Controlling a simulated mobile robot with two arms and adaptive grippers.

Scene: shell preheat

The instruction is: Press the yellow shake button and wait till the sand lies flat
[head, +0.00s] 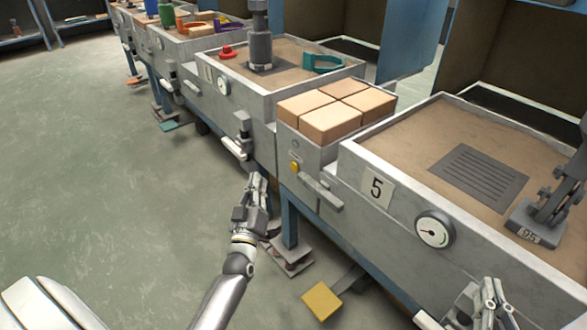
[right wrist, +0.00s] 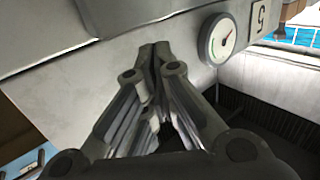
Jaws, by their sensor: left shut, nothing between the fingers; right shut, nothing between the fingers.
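The yellow button (head: 294,167) sits on the front face of a grey box below several tan blocks. My left gripper (head: 257,180) is shut and empty, to the left of the button in the picture and apart from it. The sand (head: 410,140) fills the open box marked 5 and looks mostly even, with a dark slotted plate (head: 478,178) in it. My right gripper (head: 490,290) is shut and empty near the front wall of that box. In the right wrist view its closed fingertips (right wrist: 155,48) are near the wall and left of the round gauge (right wrist: 217,40).
The gauge (head: 434,230) and the number 5 plate (head: 376,188) are on the front wall. A grey lever tool (head: 540,222) stands at the right of the sand. A yellow pedal (head: 321,300) is low by the floor. More sand boxes run back left; the floor (head: 100,150) there is clear.

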